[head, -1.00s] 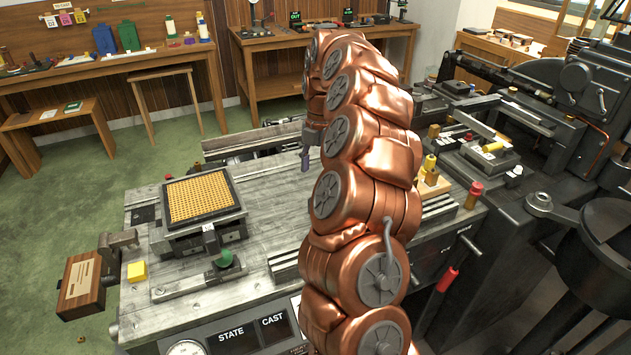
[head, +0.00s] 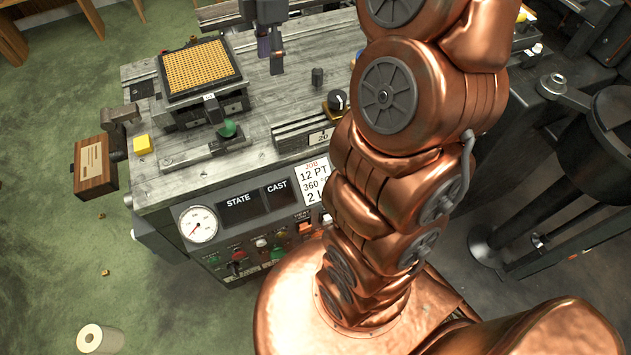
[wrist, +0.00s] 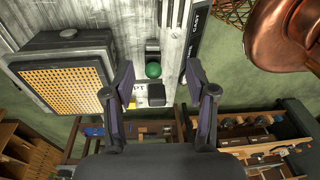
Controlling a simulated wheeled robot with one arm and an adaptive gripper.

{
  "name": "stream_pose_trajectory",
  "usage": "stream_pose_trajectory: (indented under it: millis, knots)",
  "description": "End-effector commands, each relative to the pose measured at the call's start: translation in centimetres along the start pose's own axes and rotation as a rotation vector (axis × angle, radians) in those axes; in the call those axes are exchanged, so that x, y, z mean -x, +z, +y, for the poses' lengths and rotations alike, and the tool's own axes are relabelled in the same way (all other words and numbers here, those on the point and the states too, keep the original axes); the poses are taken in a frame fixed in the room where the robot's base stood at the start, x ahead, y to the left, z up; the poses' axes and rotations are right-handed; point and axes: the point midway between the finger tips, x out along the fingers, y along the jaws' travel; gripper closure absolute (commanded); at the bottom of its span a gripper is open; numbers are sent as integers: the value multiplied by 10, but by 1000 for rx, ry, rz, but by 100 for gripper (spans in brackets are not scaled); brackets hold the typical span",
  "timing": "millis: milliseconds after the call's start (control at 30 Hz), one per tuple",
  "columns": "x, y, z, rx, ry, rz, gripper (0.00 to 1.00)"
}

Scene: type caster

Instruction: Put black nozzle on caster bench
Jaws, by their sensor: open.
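A small dark upright piece (head: 317,77), which looks like the black nozzle, stands on the grey caster bench (head: 300,98). My gripper (head: 270,52) is in the head view, up and left of this piece and apart from it, near the right side of the yellow matrix grid. Its two fingers are spread, and I see nothing held between them. The wrist view shows the open fingers (wrist: 160,82) with a small black block (wrist: 157,95) in the gap; I cannot tell whether this is the nozzle or how far below it lies.
The yellow grid in its black frame (head: 202,76) stands on the bench left of my gripper. A green knob (head: 228,128), a yellow cube (head: 142,145) and a black dial (head: 338,101) are nearby. A wooden box (head: 94,165) juts out at the bench's left side.

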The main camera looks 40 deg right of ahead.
Motion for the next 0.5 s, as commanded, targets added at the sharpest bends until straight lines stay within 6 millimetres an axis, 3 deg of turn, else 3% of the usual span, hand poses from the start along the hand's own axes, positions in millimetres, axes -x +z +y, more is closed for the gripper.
stream_pose_trajectory:
  millis: [200,500]
  knots:
    - [-10,-37,-73,-291,-15,-39,43]
    - [-42,-52,-175,-788,-12,-108,43]
